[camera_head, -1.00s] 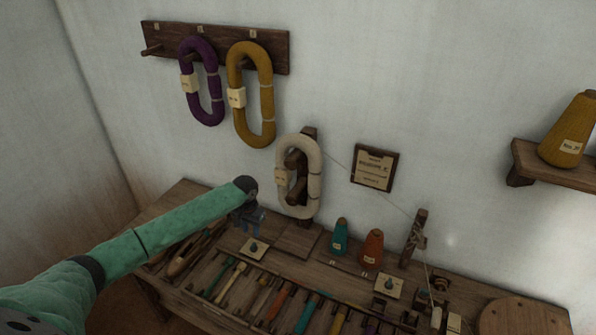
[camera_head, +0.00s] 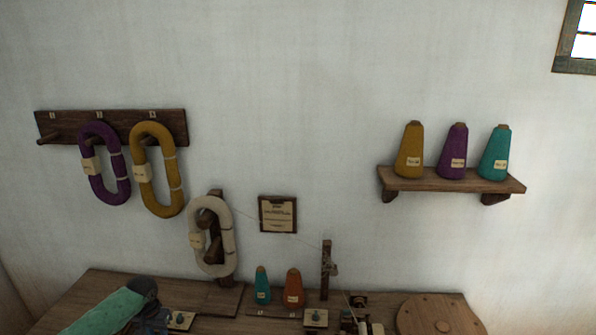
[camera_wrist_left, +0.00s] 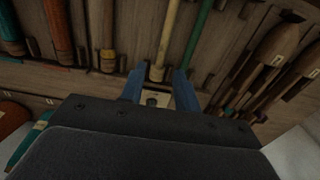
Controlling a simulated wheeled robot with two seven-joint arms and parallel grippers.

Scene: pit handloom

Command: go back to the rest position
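My left arm, in a green sleeve, comes in at the lower left of the head view, and its left gripper (camera_head: 158,322) is low over the wooden bench (camera_head: 70,303). In the left wrist view the two blue fingers of the left gripper (camera_wrist_left: 159,88) stand apart with nothing held between them. A small plate with a dark knob (camera_wrist_left: 154,98) shows between and beyond the fingers. My right gripper is in neither view.
A white skein (camera_head: 193,235) hangs on a stand at the bench's back. Teal (camera_head: 262,287) and orange (camera_head: 293,288) cones stand beside it. A round wooden disc (camera_head: 440,315) lies at right. A wall shelf (camera_head: 450,184) holds three cones. Purple (camera_head: 94,166) and yellow (camera_head: 143,175) skeins hang on pegs.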

